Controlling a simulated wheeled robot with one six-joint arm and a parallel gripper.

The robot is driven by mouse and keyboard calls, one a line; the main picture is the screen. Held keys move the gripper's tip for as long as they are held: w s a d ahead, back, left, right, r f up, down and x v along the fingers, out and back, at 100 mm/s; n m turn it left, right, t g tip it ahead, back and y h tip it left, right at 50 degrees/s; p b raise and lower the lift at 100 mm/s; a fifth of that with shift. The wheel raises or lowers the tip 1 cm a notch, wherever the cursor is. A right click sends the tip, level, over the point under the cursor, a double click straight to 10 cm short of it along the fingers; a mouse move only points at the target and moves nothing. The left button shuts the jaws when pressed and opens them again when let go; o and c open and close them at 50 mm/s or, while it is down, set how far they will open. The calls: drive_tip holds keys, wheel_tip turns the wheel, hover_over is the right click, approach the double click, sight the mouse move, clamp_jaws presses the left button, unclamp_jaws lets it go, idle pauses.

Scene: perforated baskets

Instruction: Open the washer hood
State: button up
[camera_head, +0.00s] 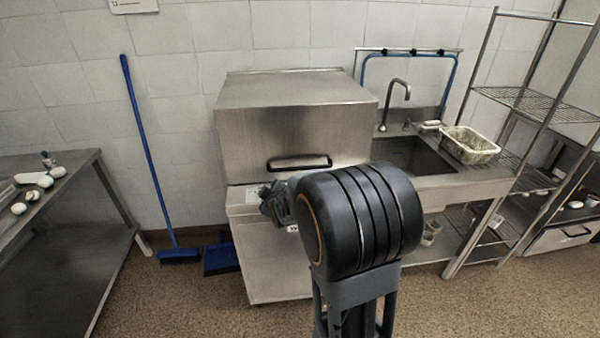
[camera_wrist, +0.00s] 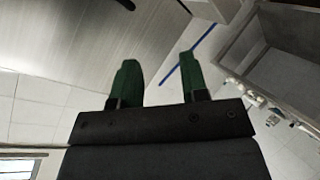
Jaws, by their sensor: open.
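The washer is a boxy stainless-steel machine against the wall, with its hood (camera_head: 290,125) down on the lower cabinet (camera_head: 268,262). A black bar handle (camera_head: 299,162) runs across the low front of the hood. My gripper (camera_head: 274,202) is in front of the washer, just below and left of the handle in the picture, partly hidden by my black arm link. In the wrist view, the two green fingers of my gripper (camera_wrist: 160,82) are spread apart with nothing between them. Whether a finger touches the washer cannot be told.
A blue broom (camera_head: 148,150) and dustpan (camera_head: 221,257) are to the left.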

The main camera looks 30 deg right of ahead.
drive_tip(key=w+d+f+n+t+h, duration=0.2)
drive_tip(key=w+d+f+t, duration=0.15)
drive_tip(key=d, duration=0.35)
drive_tip(key=n+t+h+b, duration=0.2)
drive_tip(key=n+t+h, duration=0.1)
drive_tip(key=n+h, duration=0.1)
approach(300, 169)
drive_tip(key=p+x, duration=0.3)
drive_tip(key=x, duration=0.7)
drive_tip(key=shift+w+d, duration=0.1)
drive_tip(key=shift+w, duration=0.2)
drive_tip(key=shift+c, duration=0.3)
clamp_jaws()
